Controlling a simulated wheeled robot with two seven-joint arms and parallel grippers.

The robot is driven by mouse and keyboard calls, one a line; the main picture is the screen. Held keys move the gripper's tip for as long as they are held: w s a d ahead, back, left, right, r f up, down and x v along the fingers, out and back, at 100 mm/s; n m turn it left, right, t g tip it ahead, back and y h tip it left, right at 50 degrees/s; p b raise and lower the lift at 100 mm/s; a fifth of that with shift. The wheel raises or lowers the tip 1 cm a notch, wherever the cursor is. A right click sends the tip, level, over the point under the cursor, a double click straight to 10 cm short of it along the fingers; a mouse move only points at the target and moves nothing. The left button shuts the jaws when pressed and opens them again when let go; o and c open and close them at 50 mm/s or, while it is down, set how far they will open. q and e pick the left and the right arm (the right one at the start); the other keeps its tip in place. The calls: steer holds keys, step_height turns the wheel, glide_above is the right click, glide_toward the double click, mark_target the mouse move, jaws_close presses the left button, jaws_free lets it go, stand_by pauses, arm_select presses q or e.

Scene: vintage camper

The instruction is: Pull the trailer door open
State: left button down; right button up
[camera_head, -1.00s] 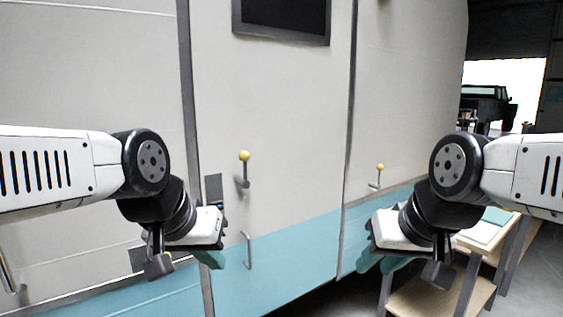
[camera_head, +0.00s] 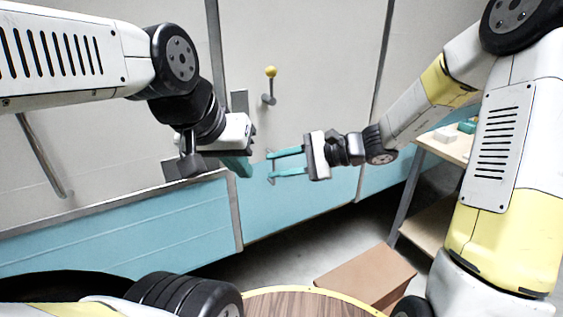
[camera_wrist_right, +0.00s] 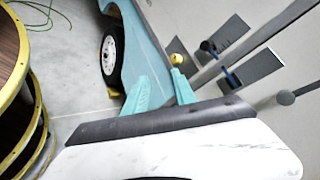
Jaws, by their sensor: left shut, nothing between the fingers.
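The trailer door (camera_head: 310,65) is the cream and teal panel between two grey seams, and it looks closed. A thin metal handle (camera_head: 271,180) stands on its teal lower part. A hook with a yellow knob (camera_head: 270,72) sits above it. My right gripper (camera_head: 272,164) is open, its teal fingers apart and pointing left at the handle. The fingertips are at the handle; I cannot tell whether it lies between them. The right wrist view shows these fingers spread (camera_wrist_right: 160,80). My left gripper (camera_head: 245,170) is shut and empty, left of the handle near the door's left seam.
A grey plate (camera_head: 239,101) is on the door by the left seam. A bent metal rail (camera_head: 45,160) is on the trailer wall at left. A wooden table (camera_head: 448,147) stands at right, and a brown box (camera_head: 365,276) is on the floor in front of the trailer.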

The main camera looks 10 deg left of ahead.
steer(key=w+a+f+m+t+y, duration=0.2)
steer(key=w+f+m+t, duration=0.35)
steer(key=w+m, duration=0.35)
steer(key=m+t+h, duration=0.3)
steer(key=m+t, duration=0.3)
steer(key=m, duration=0.2)
glide_toward(274, 167)
steer(key=x, duration=0.3)
steer(key=shift+g, duration=0.25)
steer(key=x, duration=0.7)
steer(key=shift+w+f, duration=0.1)
steer(key=shift+w, duration=0.25)
jaws_close()
